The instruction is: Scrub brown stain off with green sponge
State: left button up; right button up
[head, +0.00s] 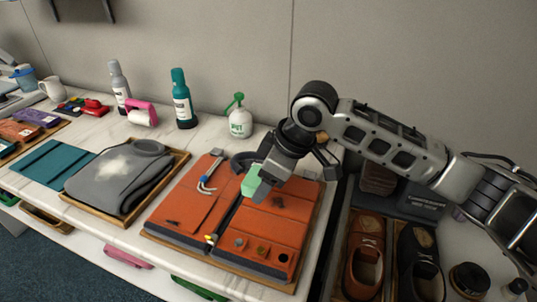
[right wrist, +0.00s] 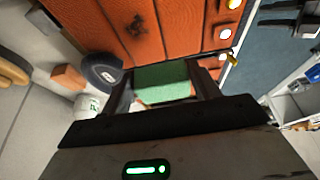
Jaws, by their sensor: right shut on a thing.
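My right gripper (head: 260,186) is shut on the green sponge (head: 251,180), just over the orange panelled item on its wooden tray at the table's right end. The sponge also shows between the fingers in the right wrist view (right wrist: 162,82). A dark brown stain (head: 278,202) marks the orange surface (head: 262,225), right beside the gripper; it also shows in the right wrist view (right wrist: 137,25), apart from the sponge. I cannot tell whether the sponge touches the orange surface. My left gripper is not in view.
A white spray bottle with green top (head: 240,122), a teal bottle (head: 181,100) and a pink-handled lint roller (head: 142,112) stand or lie behind. A grey folded garment (head: 112,180) is left; shoes (head: 365,265) are right.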

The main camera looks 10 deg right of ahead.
jog(key=shift+r+p, duration=0.45)
jog(key=shift+r, duration=0.8)
